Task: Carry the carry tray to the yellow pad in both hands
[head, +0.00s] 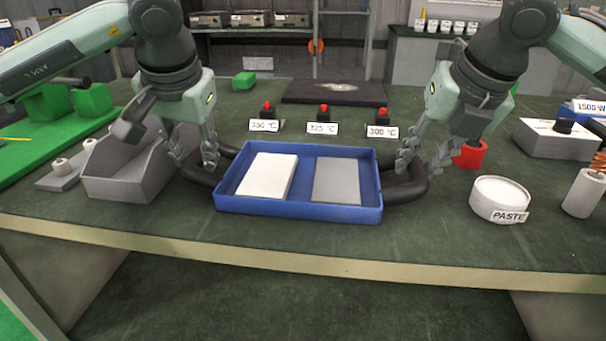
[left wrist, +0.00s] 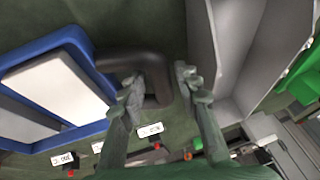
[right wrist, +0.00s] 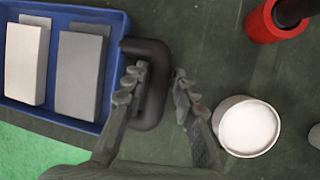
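The carry tray (head: 300,210) is a blue, shallow tray with a black loop handle at each end, resting on the green table near its front edge. It holds a white slab (head: 268,175) and a grey slab (head: 337,181). My left gripper (head: 195,155) is open at the left handle (left wrist: 158,75), one finger on each side of its outer bar. My right gripper (head: 422,160) is open at the right handle (right wrist: 153,85), fingers likewise on either side of the bar. Both sets of fingers look apart, not closed on the handles. I see no yellow pad in these views.
A grey open bin (head: 130,180) stands close left of the tray. A white paste tub (head: 498,198) and a red cylinder (head: 470,154) stand to the right. Three red buttons with temperature labels (head: 323,128) are behind the tray. The table's front edge (head: 290,262) is close.

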